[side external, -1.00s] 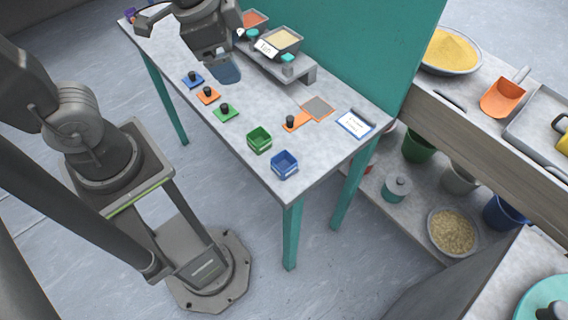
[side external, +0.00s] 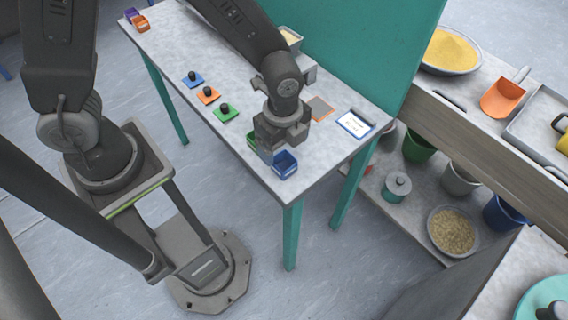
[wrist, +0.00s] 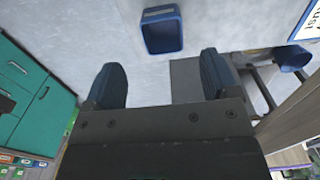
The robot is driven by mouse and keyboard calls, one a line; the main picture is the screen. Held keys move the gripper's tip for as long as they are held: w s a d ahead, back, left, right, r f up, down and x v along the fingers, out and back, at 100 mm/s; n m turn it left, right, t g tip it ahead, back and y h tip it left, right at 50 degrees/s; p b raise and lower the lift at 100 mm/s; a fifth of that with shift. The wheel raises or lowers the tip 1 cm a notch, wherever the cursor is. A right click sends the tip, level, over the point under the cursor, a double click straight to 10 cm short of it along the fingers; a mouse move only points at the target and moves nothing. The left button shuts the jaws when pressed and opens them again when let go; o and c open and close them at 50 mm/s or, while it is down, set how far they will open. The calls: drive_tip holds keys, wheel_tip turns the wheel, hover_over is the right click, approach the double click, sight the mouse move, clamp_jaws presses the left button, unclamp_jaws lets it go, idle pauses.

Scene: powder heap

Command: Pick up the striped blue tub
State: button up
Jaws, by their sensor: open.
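The striped blue tub (side external: 286,168) stands upright near the table's front corner, with a pale stripe on its wall. In the wrist view the blue tub (wrist: 163,36) is at the top centre, open side showing, ahead of the gap between the fingers. My gripper (side external: 268,152) is at the tub's left in the side view, close to it; I cannot tell whether they touch. In the wrist view my gripper (wrist: 162,78) has its two fingers wide apart with nothing between them. A green tub (side external: 251,139) is mostly hidden behind my gripper.
Blue (side external: 192,78), orange (side external: 208,96) and green (side external: 226,112) plates with black knobs lie to the left. A blue-edged card (side external: 355,124) and an orange-edged grey square (side external: 320,109) lie to the right. The table edge is close to the tub.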

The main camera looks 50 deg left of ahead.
sight(284, 169)
drive_tip(key=shift+w+f, duration=0.2)
drive_tip(key=shift+f, duration=3.25)
drive_tip(key=shift+c, duration=0.2)
drive_tip(key=c, duration=1)
drive_tip(key=shift+r, duration=0.15)
